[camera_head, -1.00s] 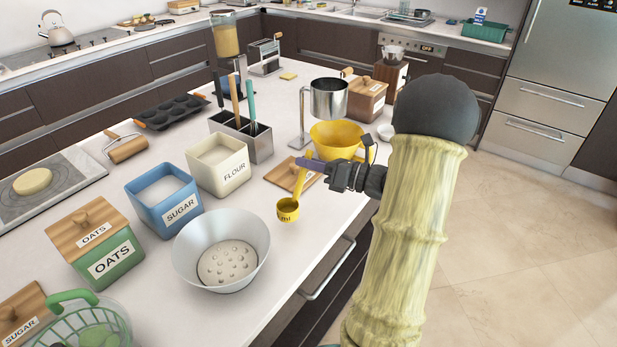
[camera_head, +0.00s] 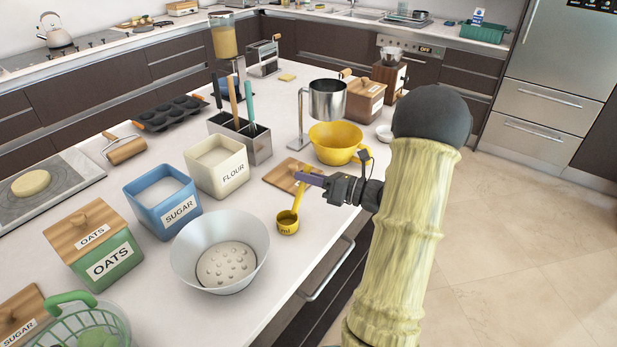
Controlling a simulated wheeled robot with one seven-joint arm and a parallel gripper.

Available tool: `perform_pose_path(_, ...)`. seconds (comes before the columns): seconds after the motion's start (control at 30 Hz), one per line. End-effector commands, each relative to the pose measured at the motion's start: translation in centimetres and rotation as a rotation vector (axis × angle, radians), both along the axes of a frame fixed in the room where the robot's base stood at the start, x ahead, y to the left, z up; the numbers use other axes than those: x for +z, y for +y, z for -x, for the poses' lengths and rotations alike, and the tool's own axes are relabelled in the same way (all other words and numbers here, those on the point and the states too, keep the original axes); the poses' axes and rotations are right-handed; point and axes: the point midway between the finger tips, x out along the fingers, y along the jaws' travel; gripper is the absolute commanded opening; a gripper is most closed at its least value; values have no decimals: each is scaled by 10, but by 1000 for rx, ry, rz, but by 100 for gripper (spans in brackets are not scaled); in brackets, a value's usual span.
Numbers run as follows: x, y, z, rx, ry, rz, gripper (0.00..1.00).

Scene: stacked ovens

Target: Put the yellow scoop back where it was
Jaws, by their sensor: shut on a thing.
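The yellow scoop (camera_head: 287,221) hangs from my gripper (camera_head: 302,180), its cup low and its handle tilted up to the jaws. My gripper is shut on the handle. The scoop shows over the counter's front part, right of the white bowl (camera_head: 188,254) and in front of a wooden lid (camera_head: 283,174). I cannot tell whether the cup touches the counter. The open flour canister (camera_head: 203,178) and the open blue sugar canister (camera_head: 152,214) stand to the left.
A yellow bowl (camera_head: 336,151) sits under a metal sifter on a stand (camera_head: 327,105) just behind my gripper. A utensil holder (camera_head: 257,150) stands behind the flour. The green oats canister (camera_head: 118,264) is at left. Bare counter (camera_head: 268,262) lies right of the white bowl.

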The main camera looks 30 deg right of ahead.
Motion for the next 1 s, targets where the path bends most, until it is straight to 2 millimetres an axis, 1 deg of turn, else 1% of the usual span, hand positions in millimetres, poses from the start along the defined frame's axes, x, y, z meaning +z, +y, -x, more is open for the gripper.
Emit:
perform_pose_path(0.07,-2,0,0,0,-2,0,0)
perform_pose_path(0.1,-1,0,0,0,0,0,26)
perform_pose_path(0.17,-1,0,0,0,0,0,38)
perform_pose_path(0.2,-1,0,0,0,0,0,40)
perform_pose_path(0.47,0,0,0,0,0,0,40)
perform_pose_path(0.63,5,0,0,0,1,-1,40)
perform_pose_path(0.7,0,-7,8,-4,0,1,40)
perform_pose_path(0.77,0,-13,16,-4,0,1,40)
perform_pose_path(1.0,-2,-41,55,-4,0,1,40)
